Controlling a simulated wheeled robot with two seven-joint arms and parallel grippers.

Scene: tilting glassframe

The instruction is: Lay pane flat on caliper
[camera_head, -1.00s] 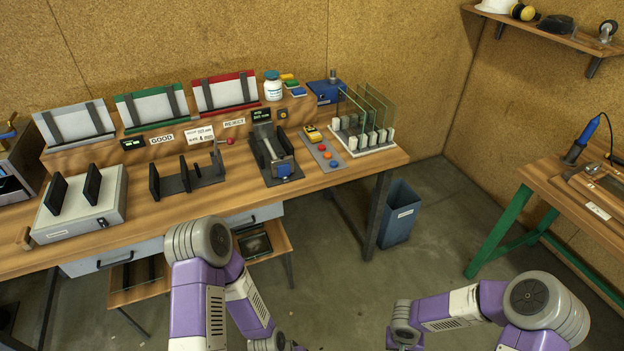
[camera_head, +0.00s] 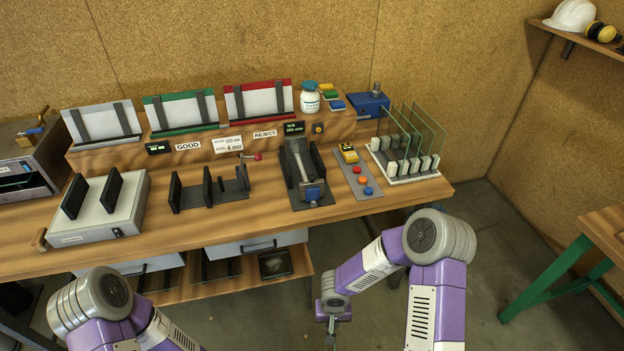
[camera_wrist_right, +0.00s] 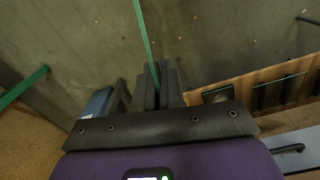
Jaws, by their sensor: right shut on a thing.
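My right gripper (camera_head: 332,340) is low in front of the bench at the bottom of the head view, its tips cut off. In the right wrist view it (camera_wrist_right: 158,90) is shut on a glass pane (camera_wrist_right: 145,40), seen edge-on as a thin green strip. The held pane is not clear in the head view. On the bench are a dark stand with uprights and a red-knobbed rod (camera_head: 212,192) and a grey-black device with a blue end (camera_head: 303,175). I cannot tell which is the caliper. My left gripper is out of view.
A rack with white pegs (camera_head: 398,178) holds upright panes at the bench's right end. A button panel (camera_head: 357,178) stands beside it. A box with two black uprights (camera_head: 100,222) is at the left. Sloped holders line the back. A shelf (camera_head: 230,283) is below.

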